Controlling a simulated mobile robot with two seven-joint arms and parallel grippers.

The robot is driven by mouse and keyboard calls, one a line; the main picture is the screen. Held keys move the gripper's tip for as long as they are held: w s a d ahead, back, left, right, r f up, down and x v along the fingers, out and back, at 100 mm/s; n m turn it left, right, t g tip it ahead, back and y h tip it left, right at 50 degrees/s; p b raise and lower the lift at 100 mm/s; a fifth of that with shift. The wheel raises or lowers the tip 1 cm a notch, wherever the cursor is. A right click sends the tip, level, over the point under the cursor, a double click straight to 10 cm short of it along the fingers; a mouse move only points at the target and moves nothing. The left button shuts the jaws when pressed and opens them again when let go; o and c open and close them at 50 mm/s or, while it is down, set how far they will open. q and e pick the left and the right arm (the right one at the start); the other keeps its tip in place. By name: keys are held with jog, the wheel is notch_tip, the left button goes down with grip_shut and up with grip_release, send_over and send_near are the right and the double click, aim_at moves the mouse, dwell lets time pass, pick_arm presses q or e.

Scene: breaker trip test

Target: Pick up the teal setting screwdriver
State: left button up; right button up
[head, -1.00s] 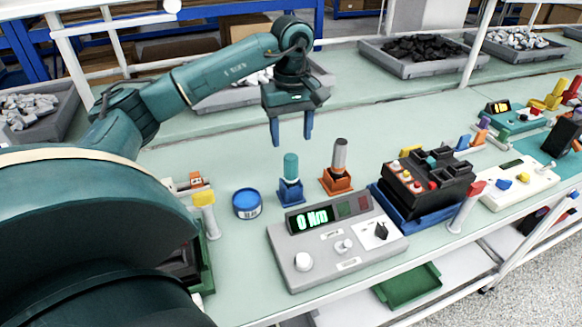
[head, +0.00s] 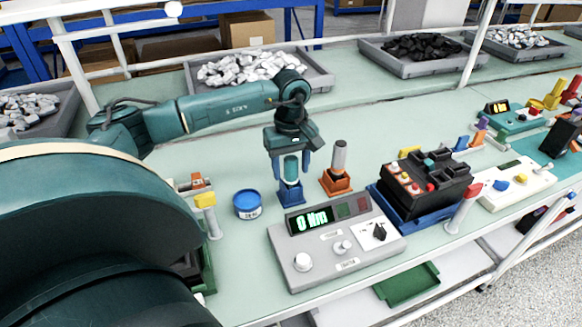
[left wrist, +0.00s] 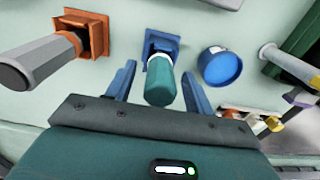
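The teal setting screwdriver (head: 291,168) stands upright in a blue holder (head: 290,193) on the bench. It also shows in the left wrist view (left wrist: 160,82), its handle pointing toward the camera. My left gripper (head: 291,170) is lowered over the handle, with one blue finger on each side. In the left wrist view the left gripper (left wrist: 158,88) is open, with visible gaps between the fingers and the handle. The screwdriver's lower part is hidden in the holder. My right gripper is not seen in either view.
A grey-handled tool (head: 339,158) stands in an orange holder (head: 336,182) just right. A blue round tub (head: 247,204) sits to the left. A grey torque meter (head: 318,250) lies in front, and a black breaker unit (head: 425,185) on a blue base stands further right.

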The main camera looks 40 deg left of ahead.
pick_arm(q)
jog(key=c, duration=1)
jog(key=shift+r, duration=0.1)
